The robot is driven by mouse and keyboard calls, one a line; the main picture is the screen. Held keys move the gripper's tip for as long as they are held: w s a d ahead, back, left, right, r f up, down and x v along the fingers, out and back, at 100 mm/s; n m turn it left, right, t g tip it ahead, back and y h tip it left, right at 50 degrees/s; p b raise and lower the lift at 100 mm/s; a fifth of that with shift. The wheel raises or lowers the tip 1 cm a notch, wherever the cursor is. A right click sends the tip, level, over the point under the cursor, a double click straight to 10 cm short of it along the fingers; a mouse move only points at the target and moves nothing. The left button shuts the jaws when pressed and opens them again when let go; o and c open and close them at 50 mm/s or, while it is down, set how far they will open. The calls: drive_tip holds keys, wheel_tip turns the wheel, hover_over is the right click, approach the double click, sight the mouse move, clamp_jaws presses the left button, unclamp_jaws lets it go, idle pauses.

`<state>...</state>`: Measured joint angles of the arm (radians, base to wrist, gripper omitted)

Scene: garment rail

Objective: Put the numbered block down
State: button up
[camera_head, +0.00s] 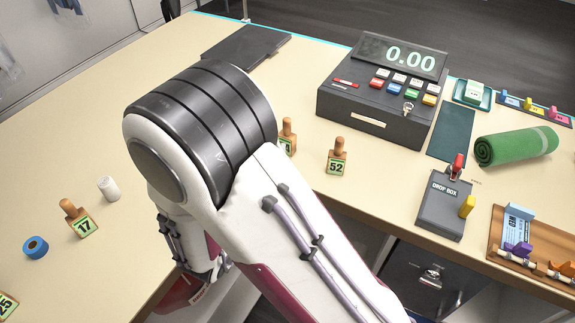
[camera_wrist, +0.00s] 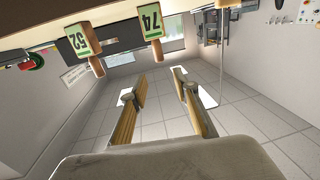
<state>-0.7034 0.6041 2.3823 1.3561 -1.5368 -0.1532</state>
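Several numbered blocks with wooden knobs stand on the counter. Block 17 (camera_head: 80,222) is at the left, and block 25 (camera_head: 6,303) is cut by the lower left edge. Block 52 (camera_head: 336,158) stands in the middle, and a block (camera_head: 287,138) beside it is partly hidden by my arm. In the wrist view, block 52 (camera_wrist: 83,40) and block 74 (camera_wrist: 151,22) appear upside down at the top. My gripper (camera_wrist: 160,77) has its fingers apart with nothing between them, clear of both blocks. The head view does not show its fingers clearly.
A cash register (camera_head: 383,85) showing 0.00 stands at the back. A drop box (camera_head: 443,205), a green roll (camera_head: 516,146) and a wooden tray (camera_head: 498,226) are at the right. A white cylinder (camera_head: 108,188) and blue tape (camera_head: 35,247) lie left. The left counter (camera_head: 130,130) has free room.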

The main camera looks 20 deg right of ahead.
drive_tip(key=shift+w, duration=0.1)
drive_tip(key=w+a+r+n+g+y, duration=0.1)
drive_tip(key=w+a+r+y, duration=0.3)
drive_tip(key=y, duration=0.5)
drive_tip(key=s+a+r+n+g+y, duration=0.2)
drive_tip(key=s+r+n+y, duration=0.25)
drive_tip(key=s, duration=0.25)
drive_tip(key=s+d+g+h, duration=0.1)
drive_tip(key=s+d+g, duration=0.1)
drive_tip(key=s+d, duration=0.2)
drive_tip(key=s+d+n+g, duration=0.1)
drive_tip(key=s+d, duration=0.3)
drive_tip(key=s, duration=0.7)
drive_tip(key=s+d+n+g+h, duration=0.1)
drive_tip(key=s+d+g, duration=0.1)
drive_tip(key=s+d, duration=0.2)
drive_tip(key=s, duration=0.3)
drive_tip(key=shift+s+f+g+h, duration=0.2)
drive_tip(key=shift+g+h, duration=0.15)
drive_tip(key=shift+g, duration=0.05)
drive_tip(key=shift+o, duration=0.6)
drive_tip(key=shift+w+d, duration=0.1)
